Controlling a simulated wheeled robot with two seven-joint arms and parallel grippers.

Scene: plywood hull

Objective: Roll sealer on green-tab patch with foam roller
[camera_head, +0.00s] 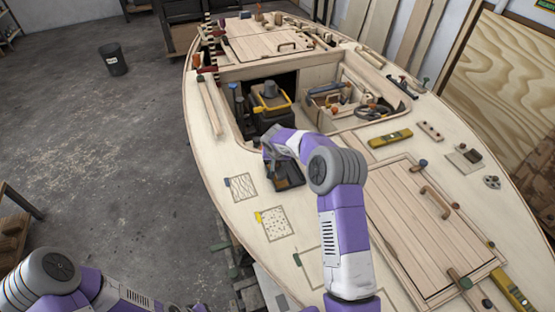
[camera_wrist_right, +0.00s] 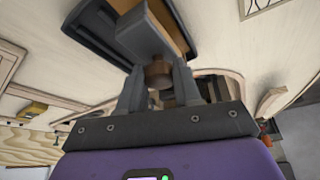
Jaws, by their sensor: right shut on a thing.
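The green-tab patch is a square outline on the pale deck, with its green tab (camera_head: 297,259) at the upper left corner; my right arm hides part of it. My right gripper (camera_head: 271,153) is over a dark tray (camera_head: 288,184), above the blue-tab and yellow-tab patches. In the right wrist view the gripper (camera_wrist_right: 159,70) is shut on a brown handle (camera_wrist_right: 158,75), joined to a grey block-like part, apparently the foam roller (camera_wrist_right: 145,32). That part is at the dark tray (camera_wrist_right: 92,28), which shows brown inside; contact is unclear. My left gripper is out of view.
A blue-tab patch (camera_head: 243,187) and a yellow-tab patch (camera_head: 276,224) lie on the left deck. A tool-filled cockpit opening (camera_head: 300,75) lies behind the arm. A wooden hatch with a handle (camera_head: 410,225) and a yellow level (camera_head: 390,138) are at right.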

